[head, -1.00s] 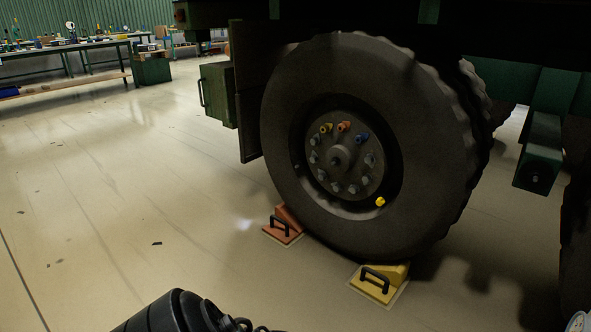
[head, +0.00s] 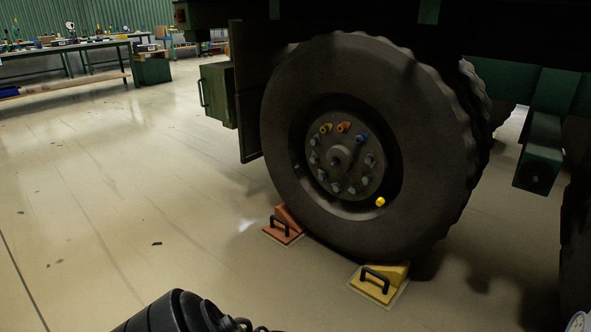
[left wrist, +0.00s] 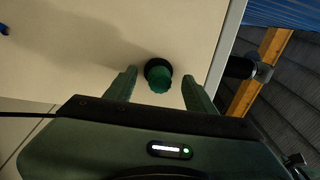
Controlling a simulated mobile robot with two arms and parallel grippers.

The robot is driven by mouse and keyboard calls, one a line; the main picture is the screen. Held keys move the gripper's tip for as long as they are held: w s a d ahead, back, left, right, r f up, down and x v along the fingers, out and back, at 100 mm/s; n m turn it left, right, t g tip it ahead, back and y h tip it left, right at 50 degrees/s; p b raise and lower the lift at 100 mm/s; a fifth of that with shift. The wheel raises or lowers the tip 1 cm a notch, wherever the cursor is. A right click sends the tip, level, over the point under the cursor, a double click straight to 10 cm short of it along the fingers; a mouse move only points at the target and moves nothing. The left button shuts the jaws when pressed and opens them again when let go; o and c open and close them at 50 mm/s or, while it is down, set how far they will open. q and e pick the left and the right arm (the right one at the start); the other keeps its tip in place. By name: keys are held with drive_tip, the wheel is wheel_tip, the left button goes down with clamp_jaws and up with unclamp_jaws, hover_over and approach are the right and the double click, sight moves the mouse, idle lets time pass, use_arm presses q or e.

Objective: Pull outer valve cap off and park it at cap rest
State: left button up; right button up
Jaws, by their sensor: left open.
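A small yellow cap (head: 380,201) sits at the lower right of the wheel's rim in the head view; I take it for the outer valve cap. I cannot identify the cap rest. My left gripper (left wrist: 160,73) shows in the left wrist view, open, with a finger on each side of the picture's middle. Between and just beyond the fingertips is a round green knob (left wrist: 159,85) with a dark collar, against a pale surface; I cannot tell its distance. The gripper holds nothing. My right gripper is not in view.
The big black tyre (head: 422,120) carries a hub with yellow, orange and blue pieces (head: 343,127) among its studs. A red chock (head: 283,230) and a yellow chock (head: 378,282) stand at its foot. The floor to the left is open. Workbenches (head: 65,47) stand far back.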

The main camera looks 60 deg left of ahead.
use_arm(q)
drive_tip(key=shift+a, duration=0.2)
drive_tip(key=shift+v, duration=2)
drive_tip(key=shift+s+a, duration=0.1)
drive_tip(key=shift+a, duration=0.05)
drive_tip(key=p+v, duration=0.2)
drive_tip(key=v, duration=0.5)
drive_tip(key=shift+a, duration=0.3)
drive_tip(key=shift+s+f, duration=0.1)
drive_tip(key=shift+s, duration=0.05)
